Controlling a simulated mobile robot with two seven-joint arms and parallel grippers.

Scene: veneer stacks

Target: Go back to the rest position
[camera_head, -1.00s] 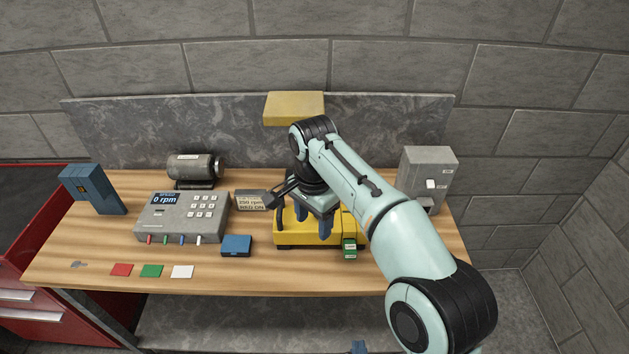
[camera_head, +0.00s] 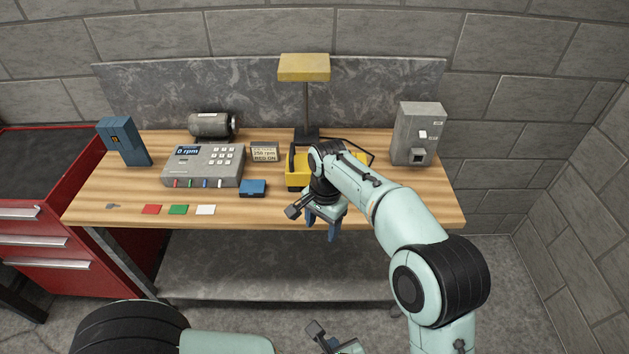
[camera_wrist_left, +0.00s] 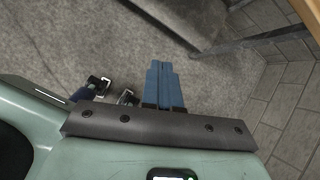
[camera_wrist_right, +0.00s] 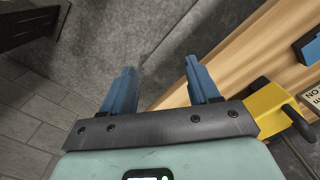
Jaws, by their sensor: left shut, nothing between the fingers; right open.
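My right gripper (camera_head: 323,226) is open and empty, fingers pointing down, at the front edge of the workbench (camera_head: 250,218). In the right wrist view its two blue fingers (camera_wrist_right: 160,75) are spread apart with nothing between them. My left gripper (camera_head: 342,346) shows only partly at the bottom edge of the head view, low in front of the bench. In the left wrist view its blue fingers (camera_wrist_left: 163,82) are together and empty, above the grey floor.
A yellow case (camera_head: 297,175) stands behind my right gripper, partly hidden by it. A keypad box (camera_head: 203,166), a blue box (camera_head: 253,187), a lamp (camera_head: 304,68) and a grey switch box (camera_head: 415,133) stand on the bench. A red cabinet (camera_head: 40,215) is at left.

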